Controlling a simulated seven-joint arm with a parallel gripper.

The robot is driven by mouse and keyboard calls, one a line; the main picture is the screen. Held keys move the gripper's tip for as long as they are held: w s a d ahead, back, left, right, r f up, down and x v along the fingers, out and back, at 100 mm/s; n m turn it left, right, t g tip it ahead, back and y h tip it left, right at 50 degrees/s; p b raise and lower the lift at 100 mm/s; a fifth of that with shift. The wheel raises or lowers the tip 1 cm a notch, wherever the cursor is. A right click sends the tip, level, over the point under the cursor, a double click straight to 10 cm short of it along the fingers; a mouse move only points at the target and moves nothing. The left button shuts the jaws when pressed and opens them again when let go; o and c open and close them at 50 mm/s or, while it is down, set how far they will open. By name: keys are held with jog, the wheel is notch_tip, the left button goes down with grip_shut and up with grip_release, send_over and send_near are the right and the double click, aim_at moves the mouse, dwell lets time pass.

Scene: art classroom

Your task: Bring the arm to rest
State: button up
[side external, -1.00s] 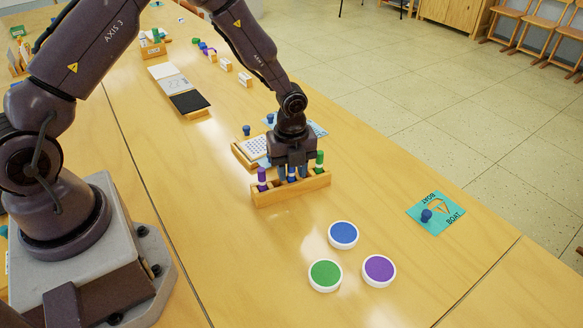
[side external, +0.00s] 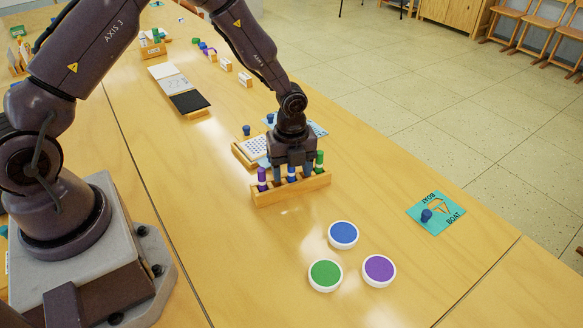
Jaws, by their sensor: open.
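My gripper (side external: 291,172) is open and low over a wooden rack (side external: 290,190) on the table. Its two fingers stand on either side of a blue stamp or marker (side external: 291,173) in the middle of the rack. I cannot tell whether the fingers touch it. A purple one (side external: 262,179) stands upright at the rack's left end. A green one (side external: 319,161) stands upright at its right end.
Blue (side external: 343,235), green (side external: 325,274) and purple (side external: 379,269) round pads lie in front of the rack. A teal boat card (side external: 436,213) lies to the right. A dotted board (side external: 252,150) sits just behind the rack.

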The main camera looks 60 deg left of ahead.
jog(key=shift+r, duration=0.1)
jog(key=shift+r, duration=2.9)
jog(key=shift+s+n, duration=0.1)
jog(key=shift+n, duration=0.6)
jog(key=s+d+r+n+t, duration=0.1)
jog(key=s+r+n+t, duration=0.4)
jog(key=s+r+n, duration=1.5)
notch_tip(320, 180, up, 5)
jog(key=shift+s+d+f+t, duration=0.1)
jog(key=shift+s+d+t, duration=0.25)
jog(key=shift+s, duration=0.2)
